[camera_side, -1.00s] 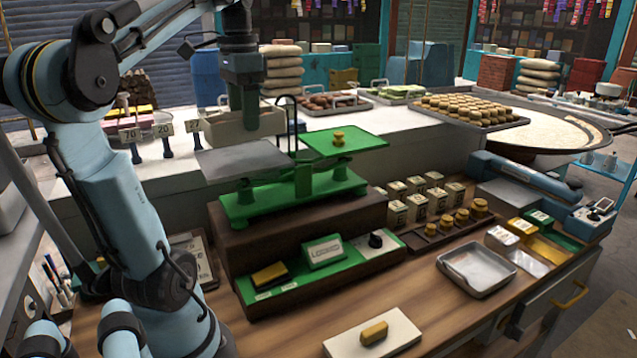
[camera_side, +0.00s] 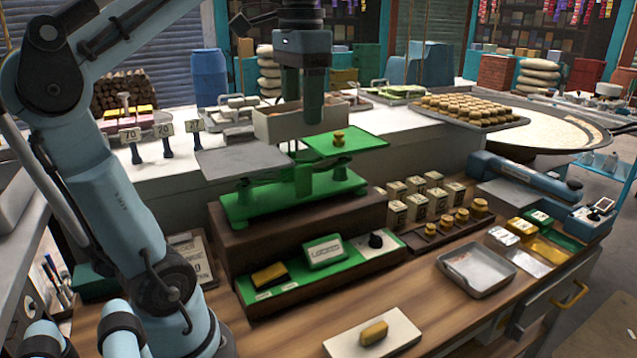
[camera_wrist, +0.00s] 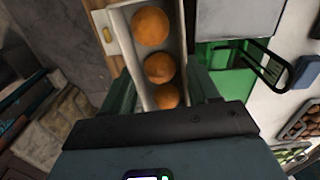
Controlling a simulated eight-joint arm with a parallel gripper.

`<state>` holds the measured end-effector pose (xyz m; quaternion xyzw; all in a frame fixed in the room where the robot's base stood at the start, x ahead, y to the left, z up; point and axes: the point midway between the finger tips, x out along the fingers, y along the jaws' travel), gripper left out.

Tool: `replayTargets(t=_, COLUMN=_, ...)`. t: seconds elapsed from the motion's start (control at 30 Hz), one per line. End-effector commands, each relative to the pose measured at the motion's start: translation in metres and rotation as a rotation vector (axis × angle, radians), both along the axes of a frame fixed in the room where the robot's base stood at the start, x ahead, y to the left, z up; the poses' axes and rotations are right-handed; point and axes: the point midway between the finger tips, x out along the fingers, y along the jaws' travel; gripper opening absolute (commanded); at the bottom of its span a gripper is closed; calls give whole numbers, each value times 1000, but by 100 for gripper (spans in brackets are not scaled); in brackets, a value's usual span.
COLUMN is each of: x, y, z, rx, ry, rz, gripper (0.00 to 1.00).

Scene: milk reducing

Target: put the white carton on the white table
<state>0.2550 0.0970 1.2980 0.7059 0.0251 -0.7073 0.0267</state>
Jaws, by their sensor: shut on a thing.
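My gripper (camera_side: 303,112) is shut on the white carton (camera_side: 272,127), an open, narrow box. In the wrist view the carton (camera_wrist: 117,22) lies between my jaws and holds orange round things; three show. The white table (camera_side: 405,127) is the long white-topped counter behind the scale.
The green balance scale (camera_side: 270,198) stands in front, with a grey left pan (camera_side: 245,160) and a green right pan (camera_side: 362,145). Price signs (camera_side: 164,131) stand to the left. A tray of round sweets (camera_side: 470,110) is at the right. Some white counter between is bare.

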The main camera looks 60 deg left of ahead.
Motion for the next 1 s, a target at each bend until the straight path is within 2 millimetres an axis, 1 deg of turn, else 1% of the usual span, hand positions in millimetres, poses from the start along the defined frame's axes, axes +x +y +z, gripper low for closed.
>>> replayTargets(t=0.03, x=8, y=-12, z=-12, rx=-1, ry=1, rz=-15, gripper=28)
replayTargets(t=0.13, x=20, y=-37, z=-38, rx=-1, ry=3, rz=-26, gripper=28)
replayTargets(t=0.2, x=26, y=-56, z=-58, rx=-2, ry=5, rz=-33, gripper=28)
replayTargets(t=0.27, x=29, y=-73, z=-75, rx=-3, ry=6, rz=-39, gripper=28)
replayTargets(t=0.3, x=30, y=-85, z=-87, rx=-3, ry=7, rz=-43, gripper=28)
replayTargets(t=0.37, x=29, y=-102, z=-104, rx=-2, ry=9, rz=-49, gripper=28)
replayTargets(t=0.4, x=27, y=-113, z=-116, rx=-2, ry=10, rz=-53, gripper=28)
replayTargets(t=0.47, x=23, y=-130, z=-133, rx=-2, ry=11, rz=-58, gripper=28)
replayTargets(t=0.5, x=19, y=-140, z=-145, rx=-1, ry=12, rz=-62, gripper=28)
replayTargets(t=0.6, x=7, y=-162, z=-170, rx=0, ry=14, rz=-68, gripper=28)
replayTargets(t=0.7, x=-5, y=-178, z=-191, rx=1, ry=15, rz=-73, gripper=28)
replayTargets(t=0.8, x=-15, y=-188, z=-205, rx=2, ry=16, rz=-74, gripper=28)
replayTargets(t=0.9, x=-21, y=-193, z=-213, rx=2, ry=17, rz=-74, gripper=28)
replayTargets(t=1.0, x=-20, y=-190, z=-219, rx=2, ry=17, rz=-70, gripper=28)
